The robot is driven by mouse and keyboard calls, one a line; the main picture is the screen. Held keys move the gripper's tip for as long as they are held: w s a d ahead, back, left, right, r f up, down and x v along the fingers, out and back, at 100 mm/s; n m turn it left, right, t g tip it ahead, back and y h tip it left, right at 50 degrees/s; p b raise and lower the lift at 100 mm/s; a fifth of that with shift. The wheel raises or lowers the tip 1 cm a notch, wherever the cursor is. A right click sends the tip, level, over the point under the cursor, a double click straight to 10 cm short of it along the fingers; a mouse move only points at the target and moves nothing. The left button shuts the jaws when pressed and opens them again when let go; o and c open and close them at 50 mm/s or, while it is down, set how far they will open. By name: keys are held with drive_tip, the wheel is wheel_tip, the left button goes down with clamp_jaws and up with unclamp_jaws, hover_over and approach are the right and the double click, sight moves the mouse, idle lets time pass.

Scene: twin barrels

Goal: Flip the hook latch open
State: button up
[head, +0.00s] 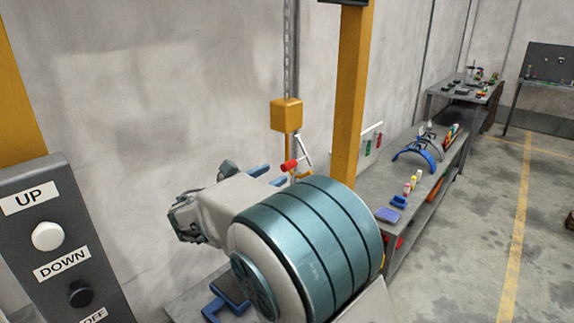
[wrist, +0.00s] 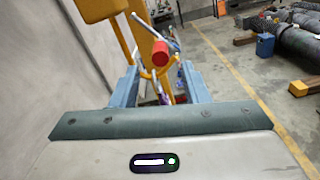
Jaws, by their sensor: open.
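The yellow hook block (head: 286,115) hangs from a chain in front of the grey wall, and it also shows at the top left of the wrist view (wrist: 98,8). The latch is a thin grey lever (head: 304,150) with a red end (head: 289,166). In the wrist view the red end (wrist: 160,53) appears between and slightly beyond the fingertips, above the yellow hook (wrist: 160,76). My gripper (head: 278,174) is open, with two blue fingers apart and nothing held. I see no clear contact with the latch.
A yellow post (head: 351,95) stands right of the hook. A grey bench (head: 372,187) with small tools lies behind it. A control panel (head: 62,215) with UP and DOWN buttons is at left. Dark barrels (wrist: 285,40) lie on the floor; open floor is at right.

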sight(288, 167)
drive_tip(key=x, duration=0.6)
drive_tip(key=shift+w+d+p, duration=0.2)
drive_tip(key=shift+w+p, duration=0.05)
drive_tip(key=shift+p, duration=0.15)
clamp_jaws()
